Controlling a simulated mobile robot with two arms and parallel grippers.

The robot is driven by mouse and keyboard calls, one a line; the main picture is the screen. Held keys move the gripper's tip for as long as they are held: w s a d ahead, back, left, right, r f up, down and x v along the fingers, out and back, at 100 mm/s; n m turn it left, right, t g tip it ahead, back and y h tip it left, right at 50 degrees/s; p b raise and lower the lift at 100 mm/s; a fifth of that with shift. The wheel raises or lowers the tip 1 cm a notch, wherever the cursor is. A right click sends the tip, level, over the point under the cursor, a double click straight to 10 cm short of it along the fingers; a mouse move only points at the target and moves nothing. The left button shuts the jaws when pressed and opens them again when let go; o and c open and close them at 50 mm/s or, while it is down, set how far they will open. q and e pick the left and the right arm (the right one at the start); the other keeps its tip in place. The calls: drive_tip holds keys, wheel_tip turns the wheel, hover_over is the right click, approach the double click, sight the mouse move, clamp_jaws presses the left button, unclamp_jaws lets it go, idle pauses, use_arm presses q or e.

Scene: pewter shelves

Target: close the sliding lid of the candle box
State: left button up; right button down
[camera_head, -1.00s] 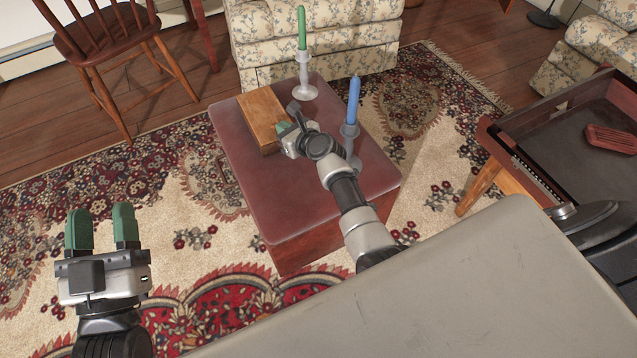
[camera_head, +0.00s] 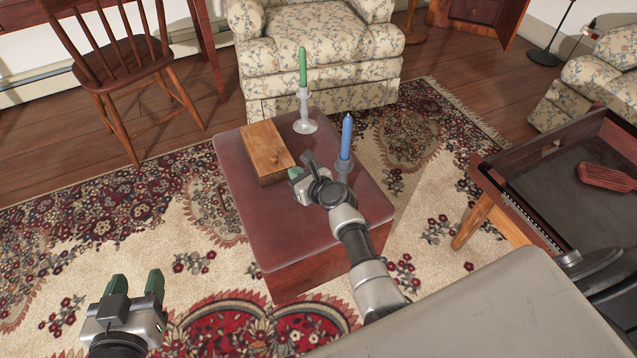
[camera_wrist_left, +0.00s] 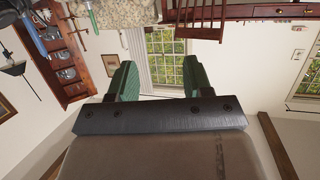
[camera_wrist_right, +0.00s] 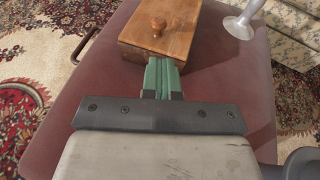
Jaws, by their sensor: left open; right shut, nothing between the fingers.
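The candle box (camera_head: 264,148) is a brown wooden box near the back left of the dark red table (camera_head: 290,225). Its flat lid (camera_wrist_right: 178,18) has a small round knob (camera_wrist_right: 157,27) near the near end. The lid appears to cover the top, and I see no open gap. My right gripper (camera_head: 294,176) is shut and empty, just off the box's near right corner. In the right wrist view its green fingertips (camera_wrist_right: 162,64) overlap the near end of the box; contact cannot be told. My left gripper (camera_head: 136,284) is open and empty, over the rug at lower left.
A blue candle (camera_head: 346,138) in a grey holder (camera_head: 343,165) stands close right of my right gripper. The table's front is clear. A wooden chair (camera_head: 130,70) and a floral armchair (camera_head: 318,50) stand behind.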

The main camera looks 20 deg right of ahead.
use_arm(q)
drive_tip(key=s+a+f+g+y+p, duration=0.2)
drive_tip(key=s+a+f+g, duration=0.1)
drive_tip(key=s+f+g, duration=0.3)
drive_tip(key=shift+s+a+f+g+p, duration=0.25)
drive_tip(key=shift+s+g+p, duration=0.15)
drive_tip(key=shift+s+g, duration=0.85)
use_arm(e)
drive_tip(key=v, duration=0.7)
drive_tip(key=shift+s, duration=0.25)
